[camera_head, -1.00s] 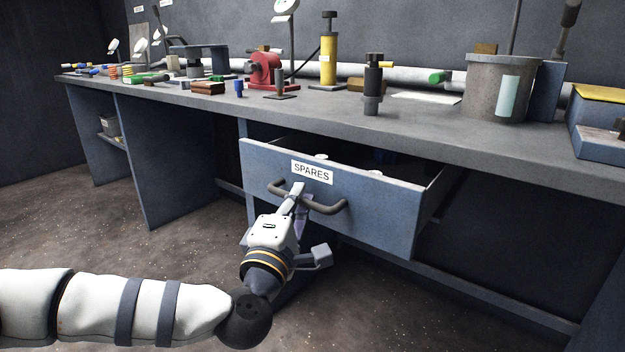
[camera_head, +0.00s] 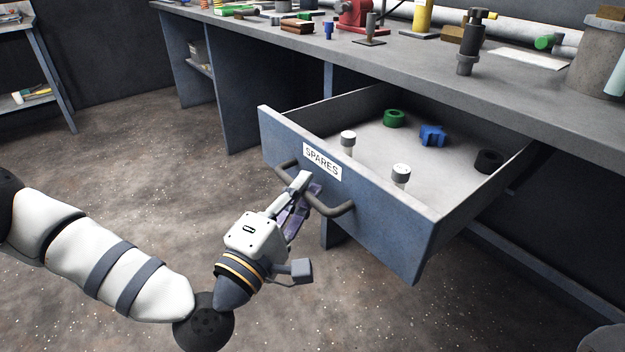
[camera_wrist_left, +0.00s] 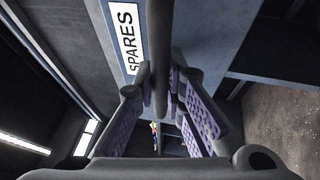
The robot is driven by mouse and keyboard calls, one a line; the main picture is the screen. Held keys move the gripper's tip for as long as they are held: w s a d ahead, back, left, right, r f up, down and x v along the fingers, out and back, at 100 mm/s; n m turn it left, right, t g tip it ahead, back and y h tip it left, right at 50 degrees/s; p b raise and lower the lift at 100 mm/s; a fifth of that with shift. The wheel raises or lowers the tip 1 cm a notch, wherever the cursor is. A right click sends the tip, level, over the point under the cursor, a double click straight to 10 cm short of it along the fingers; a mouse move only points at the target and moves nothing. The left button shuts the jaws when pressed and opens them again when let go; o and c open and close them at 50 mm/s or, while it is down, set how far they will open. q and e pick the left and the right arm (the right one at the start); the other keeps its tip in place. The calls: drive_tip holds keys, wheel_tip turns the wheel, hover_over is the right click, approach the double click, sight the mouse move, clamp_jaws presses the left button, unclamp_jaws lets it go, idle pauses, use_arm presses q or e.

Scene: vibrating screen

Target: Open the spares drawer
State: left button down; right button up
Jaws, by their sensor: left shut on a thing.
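The blue spares drawer (camera_head: 385,222) stands well out from under the bench, with its label (camera_head: 322,161) on the front. Its inside shows a green ring (camera_head: 394,118), a blue part (camera_head: 432,134), a black ring (camera_head: 487,161) and two white-capped pieces (camera_head: 400,175). My left gripper (camera_head: 303,188) is shut on the dark bar handle (camera_head: 343,209) near its middle. In the left wrist view the handle (camera_wrist_left: 160,50) runs between the purple-padded fingers (camera_wrist_left: 165,100), beside the label (camera_wrist_left: 125,35). My right gripper is not in view.
The grey workbench (camera_head: 400,65) carries a red device (camera_head: 358,14), a dark cylinder tool (camera_head: 466,45) and a bucket (camera_head: 600,55). A shelf unit (camera_head: 45,75) stands at the far left. The speckled floor before the drawer is clear.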

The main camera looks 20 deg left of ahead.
use_arm(q)
drive_tip(key=shift+f, duration=0.15)
drive_tip(key=c, duration=2)
unclamp_jaws()
drive_tip(key=shift+s+a, duration=0.1)
drive_tip(key=shift+o, duration=0.4)
drive_tip(key=shift+s+a, duration=0.1)
drive_tip(key=shift+s, duration=0.05)
drive_tip(key=v, duration=1.2)
